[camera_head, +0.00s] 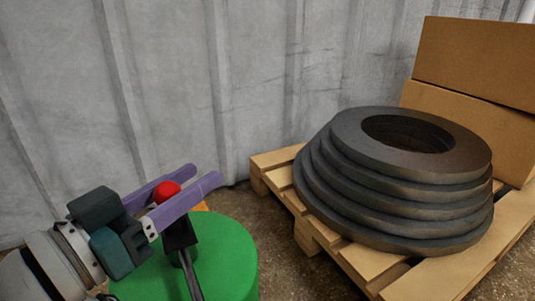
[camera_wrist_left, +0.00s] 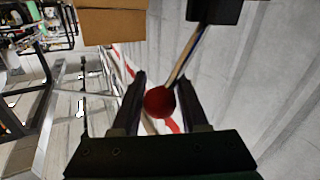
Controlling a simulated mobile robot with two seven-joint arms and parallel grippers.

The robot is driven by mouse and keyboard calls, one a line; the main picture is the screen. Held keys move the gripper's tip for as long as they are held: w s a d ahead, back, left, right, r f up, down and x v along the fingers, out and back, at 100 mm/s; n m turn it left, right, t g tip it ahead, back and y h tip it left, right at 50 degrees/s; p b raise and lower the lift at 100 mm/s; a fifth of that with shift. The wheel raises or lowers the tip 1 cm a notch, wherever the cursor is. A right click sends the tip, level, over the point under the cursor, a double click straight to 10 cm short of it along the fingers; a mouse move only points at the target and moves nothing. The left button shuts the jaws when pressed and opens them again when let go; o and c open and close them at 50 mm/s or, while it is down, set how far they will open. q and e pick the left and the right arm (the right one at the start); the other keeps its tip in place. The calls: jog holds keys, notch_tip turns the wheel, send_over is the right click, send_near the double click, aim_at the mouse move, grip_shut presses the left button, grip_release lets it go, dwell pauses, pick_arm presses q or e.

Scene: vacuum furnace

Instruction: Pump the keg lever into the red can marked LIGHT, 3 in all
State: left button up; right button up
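The green keg (camera_head: 225,255) stands at the lower left of the head view, with a dark pump piece (camera_head: 179,237) on top. The keg's lever has a red ball knob (camera_head: 167,190). My left gripper (camera_head: 205,175) has its purple fingers on either side of the knob. In the left wrist view the knob (camera_wrist_left: 160,101) sits between the fingers of this gripper (camera_wrist_left: 162,77), with narrow gaps on both sides. The lever rod (camera_wrist_left: 187,55) runs up to a black block (camera_wrist_left: 214,10). The red can marked LIGHT cannot be made out. My right gripper is out of view.
A wooden pallet (camera_head: 277,160) on the right carries a stack of dark rings (camera_head: 340,190) and cardboard boxes (camera_head: 475,65). A grey corrugated wall (camera_head: 260,70) stands behind. Bare floor (camera_head: 285,255) shows between keg and pallet.

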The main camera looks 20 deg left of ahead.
pick_arm(q)
grip_shut()
dwell(1.0)
